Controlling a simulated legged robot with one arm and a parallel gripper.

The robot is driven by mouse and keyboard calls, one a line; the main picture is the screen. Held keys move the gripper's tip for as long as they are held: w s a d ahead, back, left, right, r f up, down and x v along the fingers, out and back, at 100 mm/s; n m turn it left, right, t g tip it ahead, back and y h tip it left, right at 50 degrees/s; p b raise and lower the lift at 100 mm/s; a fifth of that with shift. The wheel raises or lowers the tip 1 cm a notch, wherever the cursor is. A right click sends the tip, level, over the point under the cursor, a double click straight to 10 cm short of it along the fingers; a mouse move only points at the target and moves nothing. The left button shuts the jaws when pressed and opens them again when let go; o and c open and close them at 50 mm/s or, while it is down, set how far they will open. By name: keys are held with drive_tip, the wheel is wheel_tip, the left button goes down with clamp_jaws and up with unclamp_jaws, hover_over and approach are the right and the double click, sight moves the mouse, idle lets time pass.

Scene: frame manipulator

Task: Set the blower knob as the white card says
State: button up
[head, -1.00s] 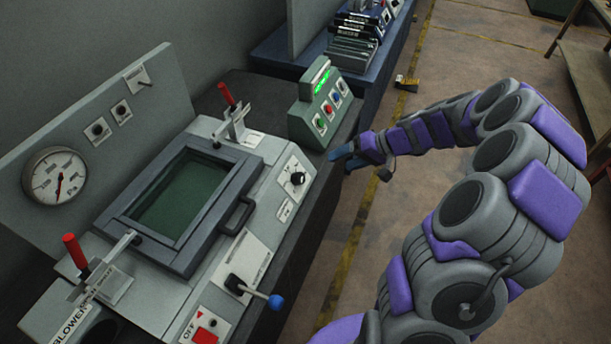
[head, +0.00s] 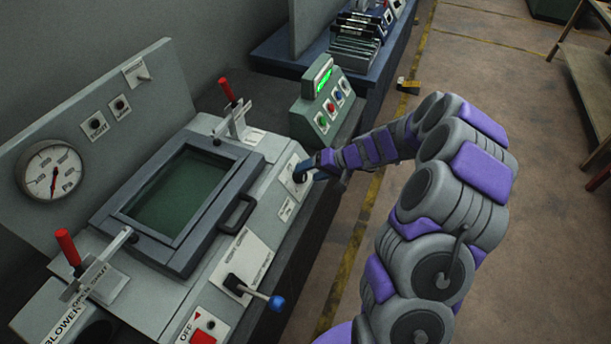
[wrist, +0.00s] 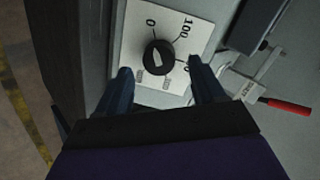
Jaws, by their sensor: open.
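The black knob (wrist: 158,57) sits on a white dial plate (wrist: 182,22) marked 0 and 100, with another mark partly covered by a finger. I cannot tell clearly where its pointer stands. My gripper (wrist: 164,88) is open, its two dark blue fingers apart just short of the knob, one toward each side. In the head view my gripper (head: 308,172) is over the dial plate (head: 288,168) and hides most of the knob.
A blue-tipped lever (head: 275,302) and a red OFF button (head: 204,337) are nearer on the front. A green button box (head: 325,105) stands behind my gripper. Red-handled clamps (head: 228,92) flank the window.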

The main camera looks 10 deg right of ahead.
drive_tip(key=shift+x, duration=1.2)
drive_tip(key=shift+d+f, duration=0.1)
drive_tip(key=shift+d, duration=0.05)
drive_tip(key=c, duration=1.1)
